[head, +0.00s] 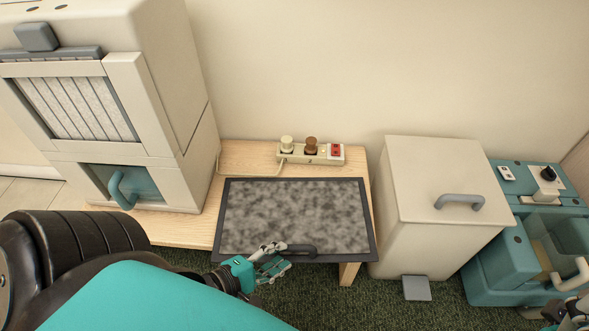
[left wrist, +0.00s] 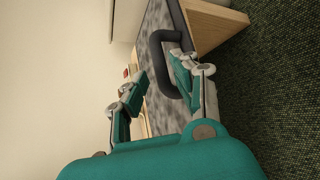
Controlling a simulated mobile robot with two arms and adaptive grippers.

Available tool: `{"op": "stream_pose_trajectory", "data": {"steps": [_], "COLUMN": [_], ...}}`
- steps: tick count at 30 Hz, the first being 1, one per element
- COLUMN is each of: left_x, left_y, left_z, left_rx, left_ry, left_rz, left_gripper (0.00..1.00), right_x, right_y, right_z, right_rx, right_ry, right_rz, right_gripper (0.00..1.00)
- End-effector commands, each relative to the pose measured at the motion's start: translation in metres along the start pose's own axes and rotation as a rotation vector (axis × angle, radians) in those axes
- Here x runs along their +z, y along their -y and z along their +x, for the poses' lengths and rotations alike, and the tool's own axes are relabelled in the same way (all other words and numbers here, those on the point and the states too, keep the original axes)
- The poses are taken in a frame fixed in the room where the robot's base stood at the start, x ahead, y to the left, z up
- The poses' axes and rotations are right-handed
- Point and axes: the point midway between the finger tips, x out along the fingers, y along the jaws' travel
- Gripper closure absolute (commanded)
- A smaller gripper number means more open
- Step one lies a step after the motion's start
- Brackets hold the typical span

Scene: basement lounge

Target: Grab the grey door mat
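The grey door mat (head: 295,212) is mottled with a dark border and lies flat on a low wooden bench (head: 350,272). A dark handle (head: 300,249) is at its front edge; the mat and handle also show in the left wrist view (left wrist: 164,18). My left gripper (head: 272,257) is at the mat's front edge, by the left end of the handle. In the left wrist view its fingers (left wrist: 158,78) are spread, with the handle close to the right finger; contact is unclear. Part of my right gripper (head: 572,312) shows at the lower right corner; its fingers are unclear.
A power strip (head: 318,155) with plugs stands behind the mat. A cream cabinet machine (head: 150,110) stands left. A cream bin (head: 430,220) with a pedal and a teal machine (head: 500,265) stand right. Green carpet (head: 350,305) lies in front.

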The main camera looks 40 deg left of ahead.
Motion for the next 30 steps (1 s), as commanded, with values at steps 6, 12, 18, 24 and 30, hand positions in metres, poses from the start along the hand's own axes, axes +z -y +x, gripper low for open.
{"op": "stream_pose_trajectory", "data": {"steps": [6,12,18,24,30], "left_x": [-0.001,0.000,0.000,0.000,0.000], "left_y": [0.002,0.000,0.000,0.000,0.000], "left_z": [0.037,0.053,0.053,0.053,0.053], "left_rx": [0.005,0.001,0.000,0.000,0.001], "left_ry": [0.002,0.000,0.000,0.000,0.000], "left_rz": [0.001,0.000,0.000,0.000,0.000], "left_gripper": [0.71,0.71,0.71,0.94,1.00], "right_x": [0.005,0.006,0.006,0.006,0.005], "right_y": [0.000,0.000,0.000,0.000,0.000], "right_z": [-0.009,0.001,0.002,0.002,0.002], "right_rx": [-0.008,-0.020,-0.020,-0.020,-0.021], "right_ry": [-0.018,-0.050,-0.049,-0.049,-0.049], "right_rz": [-0.003,-0.007,-0.007,-0.007,-0.007], "right_gripper": [0.60,0.60,0.60,0.60,0.60]}}
